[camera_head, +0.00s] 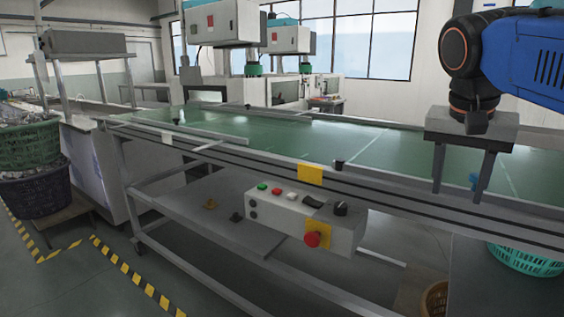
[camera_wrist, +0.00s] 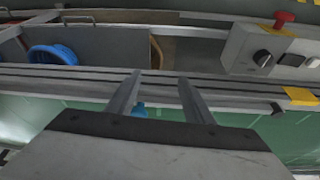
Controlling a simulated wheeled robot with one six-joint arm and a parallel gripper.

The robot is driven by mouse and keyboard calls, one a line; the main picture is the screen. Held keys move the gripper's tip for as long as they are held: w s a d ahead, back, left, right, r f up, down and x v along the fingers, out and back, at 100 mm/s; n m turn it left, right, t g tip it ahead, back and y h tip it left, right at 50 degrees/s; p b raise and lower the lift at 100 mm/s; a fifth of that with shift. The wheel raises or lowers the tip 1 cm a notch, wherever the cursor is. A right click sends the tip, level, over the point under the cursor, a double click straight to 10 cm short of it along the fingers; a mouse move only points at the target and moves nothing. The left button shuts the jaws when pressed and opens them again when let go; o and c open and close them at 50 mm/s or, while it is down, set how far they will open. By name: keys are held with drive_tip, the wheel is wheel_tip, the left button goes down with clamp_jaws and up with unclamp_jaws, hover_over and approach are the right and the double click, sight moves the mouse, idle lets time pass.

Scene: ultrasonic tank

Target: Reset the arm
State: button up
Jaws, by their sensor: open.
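My gripper (camera_head: 458,194) is at the right of the head view, pointing down over the near side of the green conveyor belt (camera_head: 390,152). Its two fingers are spread apart with nothing held between them. In the wrist view the open fingers (camera_wrist: 158,80) reach toward the belt's metal side rail (camera_wrist: 70,82). A small blue item (camera_head: 474,180) shows by the right finger in the head view. It also shows between the fingers in the wrist view (camera_wrist: 139,109); whether it touches a finger I cannot tell.
A control box (camera_head: 285,213) with a red emergency stop (camera_head: 315,238) hangs on the conveyor's near side. A teal basket (camera_head: 525,260) and a brown basket (camera_head: 435,301) sit below the rail. Dark baskets (camera_head: 40,192) stand at left. White machines (camera_head: 225,22) stand behind the belt.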

drive_tip(key=s+a+f+n+t+y, duration=0.1)
drive_tip(key=s+f+n, duration=0.3)
drive_tip(key=f, duration=0.9)
drive_tip(key=s+a+f+n+t+y, duration=0.1)
drive_tip(key=s+a+f+n, duration=0.2)
drive_tip(key=f, duration=1)
drive_tip(key=s+n, duration=0.1)
drive_tip(key=s, duration=0.1)
drive_tip(key=shift+s+y, duration=0.3)
drive_tip(key=shift+s, duration=0.05)
